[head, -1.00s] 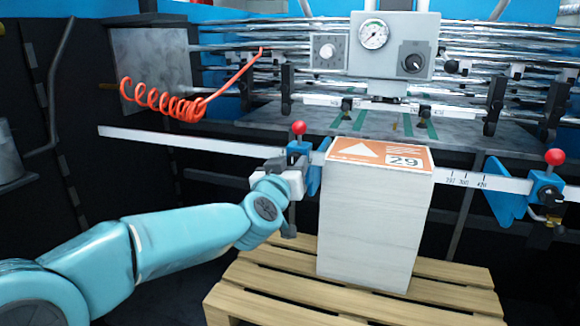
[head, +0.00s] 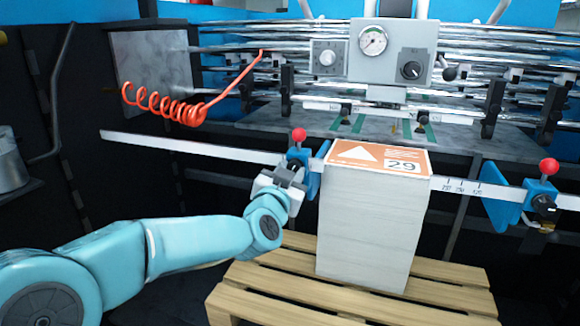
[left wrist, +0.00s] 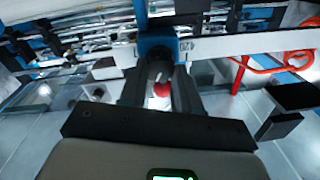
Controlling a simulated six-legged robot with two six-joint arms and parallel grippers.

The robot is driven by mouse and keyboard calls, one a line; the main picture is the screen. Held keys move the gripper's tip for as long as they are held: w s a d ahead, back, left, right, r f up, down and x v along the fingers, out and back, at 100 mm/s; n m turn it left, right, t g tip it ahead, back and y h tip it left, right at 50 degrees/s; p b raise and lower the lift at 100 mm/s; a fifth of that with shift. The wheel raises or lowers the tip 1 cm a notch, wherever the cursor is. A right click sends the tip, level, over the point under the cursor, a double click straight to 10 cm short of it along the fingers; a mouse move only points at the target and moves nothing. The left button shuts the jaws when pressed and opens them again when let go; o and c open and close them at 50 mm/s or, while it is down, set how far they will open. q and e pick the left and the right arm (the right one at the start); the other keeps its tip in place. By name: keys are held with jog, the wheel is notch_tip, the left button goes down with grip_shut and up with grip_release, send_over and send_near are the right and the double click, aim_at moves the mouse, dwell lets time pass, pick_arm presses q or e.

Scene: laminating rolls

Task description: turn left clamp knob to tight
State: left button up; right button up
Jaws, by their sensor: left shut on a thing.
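The left clamp (head: 312,183) is a blue block with a red ball handle on the white scale rail, left of the paper stack. My left gripper (head: 290,176) is at the front of this clamp, its fingers shut on the clamp's knob, which they mostly hide. In the left wrist view the two dark fingers (left wrist: 160,92) reach to the blue clamp (left wrist: 156,44), and the red ball (left wrist: 162,89) shows between them. The knob's exact turn angle cannot be seen. My right gripper is not in view.
A tall paper stack (head: 365,235) with an orange label stands on a wooden pallet (head: 265,302), close right of the gripper. The right clamp (head: 505,208) is further along the rail (head: 190,147). A coiled red hose (head: 165,107) hangs at upper left.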

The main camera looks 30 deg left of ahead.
pick_arm(q)
jog(key=m+p, duration=0.1)
jog(key=m, duration=0.2)
jog(key=m+p, duration=0.1)
jog(key=m, duration=0.2)
jog(key=shift+m+h, duration=0.3)
jog(key=shift+m, duration=0.1)
jog(key=m, duration=0.6)
jog(key=shift+f+m+p, duration=0.15)
jog(key=shift+m+p, duration=0.15)
jog(key=shift+p, duration=0.1)
jog(key=o, duration=1.1)
jog(key=shift+t+h, duration=0.3)
jog(key=shift+c, duration=0.2)
jog(key=shift+s, duration=0.1)
jog(key=b+v, duration=0.1)
jog(key=v, duration=1.5)
jog(key=shift+b, duration=0.35)
